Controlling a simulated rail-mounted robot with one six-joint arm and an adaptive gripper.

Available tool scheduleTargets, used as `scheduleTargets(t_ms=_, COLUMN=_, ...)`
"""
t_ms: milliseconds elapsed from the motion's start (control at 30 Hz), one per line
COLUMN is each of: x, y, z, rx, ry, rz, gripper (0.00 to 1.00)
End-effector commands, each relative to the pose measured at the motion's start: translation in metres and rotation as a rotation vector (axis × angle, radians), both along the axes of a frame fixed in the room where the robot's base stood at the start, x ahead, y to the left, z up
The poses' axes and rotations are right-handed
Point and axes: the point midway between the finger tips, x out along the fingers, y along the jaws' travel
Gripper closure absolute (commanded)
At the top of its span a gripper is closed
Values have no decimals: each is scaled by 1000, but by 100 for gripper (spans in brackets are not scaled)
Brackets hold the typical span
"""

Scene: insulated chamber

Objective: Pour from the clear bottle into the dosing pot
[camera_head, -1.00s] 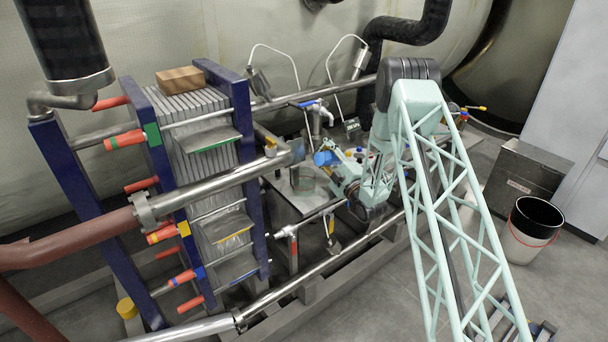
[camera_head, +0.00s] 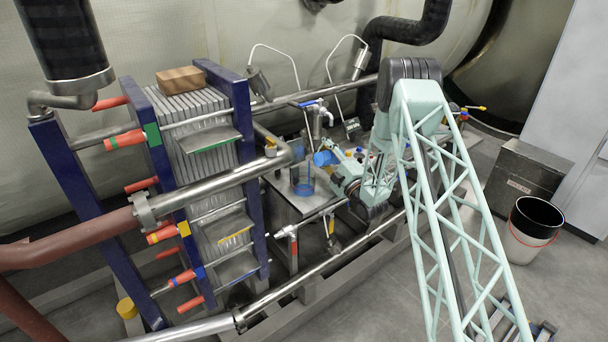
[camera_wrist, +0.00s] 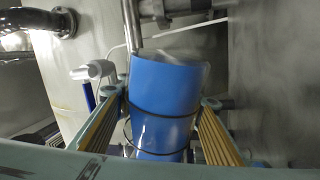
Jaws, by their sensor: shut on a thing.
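The clear bottle (camera_wrist: 165,95) holds blue liquid and fills the middle of the wrist view. My gripper (camera_wrist: 165,103) is shut on it, with a ribbed finger on each side. In the head view the bottle (camera_head: 324,158) is small and partly hidden by my gripper (camera_head: 335,168). It looks tilted left, above and to the right of the pot. The dosing pot (camera_head: 303,186), a clear cylinder, stands on the metal bench with blue in its lower part. The wrist view does not clearly show the pot.
The metal bench (camera_head: 285,193) lies between a plate stack with blue frames (camera_head: 245,140) and my arm. A tap with a blue handle (camera_head: 318,112) stands behind the pot. A steel pipe (camera_head: 340,258) runs along the front. A bucket (camera_head: 530,240) stands far right.

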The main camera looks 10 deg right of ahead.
Motion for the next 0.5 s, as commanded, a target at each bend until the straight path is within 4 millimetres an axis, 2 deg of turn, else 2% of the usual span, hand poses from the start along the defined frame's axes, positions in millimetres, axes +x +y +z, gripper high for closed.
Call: scheduleTargets(t_ms=500, x=-2, y=5, z=6, rx=-45, ry=-23, rz=1, gripper=100)
